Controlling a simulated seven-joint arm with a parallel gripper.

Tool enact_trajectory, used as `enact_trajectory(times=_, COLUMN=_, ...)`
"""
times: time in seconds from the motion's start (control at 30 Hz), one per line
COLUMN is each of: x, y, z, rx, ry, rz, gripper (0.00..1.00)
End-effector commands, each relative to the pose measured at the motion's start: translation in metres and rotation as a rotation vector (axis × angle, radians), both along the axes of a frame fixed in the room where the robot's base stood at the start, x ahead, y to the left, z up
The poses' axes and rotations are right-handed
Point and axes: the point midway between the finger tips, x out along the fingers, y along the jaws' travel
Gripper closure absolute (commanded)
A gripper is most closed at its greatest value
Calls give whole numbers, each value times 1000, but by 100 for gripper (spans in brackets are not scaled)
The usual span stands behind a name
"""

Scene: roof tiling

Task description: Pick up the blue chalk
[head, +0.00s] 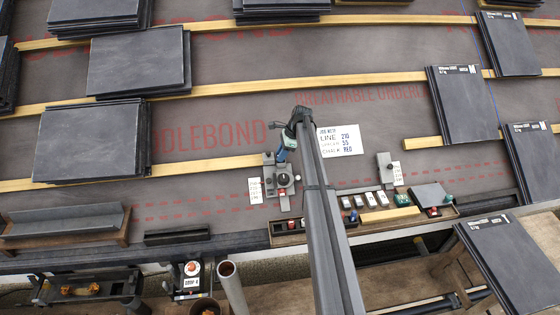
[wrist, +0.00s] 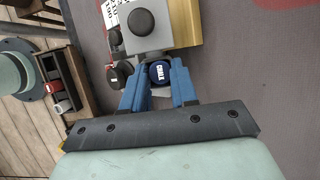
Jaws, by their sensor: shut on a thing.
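In the wrist view, the blue chalk (wrist: 159,72) shows as a round dark-blue end marked CHALK. It sits between the blue fingers of my gripper (wrist: 158,82), which are shut on it. It is close to a grey block fixture with a black knob (wrist: 141,21); I cannot tell whether it touches it. In the head view my gripper (head: 281,152) is small and partly behind my arm, just above the grey fixture (head: 284,181). The chalk cannot be made out there.
A wooden tray (head: 274,240) below the fixture holds red and pale pieces. Another tray (head: 405,222) to the right holds several small items. A job note (head: 338,141) lies on the underlay. Slate stacks (head: 138,60) and wooden battens (head: 225,96) surround the area.

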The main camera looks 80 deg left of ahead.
Motion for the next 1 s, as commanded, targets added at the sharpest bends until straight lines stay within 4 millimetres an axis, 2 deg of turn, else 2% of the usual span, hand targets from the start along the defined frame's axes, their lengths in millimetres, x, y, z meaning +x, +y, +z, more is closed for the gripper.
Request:
enact_trajectory(times=0.03, x=0, y=0, z=0, rx=1, ry=0, rz=0, gripper=93)
enact_trajectory(times=0.1, x=0, y=0, z=0, rx=1, ry=0, rz=0, gripper=100)
enact_trajectory(times=0.37, x=0, y=1, z=1, rx=2, ry=0, rz=-1, gripper=100)
enact_trajectory(times=0.53, x=0, y=1, z=9, rx=3, ry=0, rz=-1, gripper=100)
enact_trajectory(times=0.77, x=0, y=1, z=38, rx=3, ry=0, rz=-1, gripper=100)
enact_trajectory(times=1.0, x=1, y=0, z=81, rx=2, ry=0, rz=-1, gripper=100)
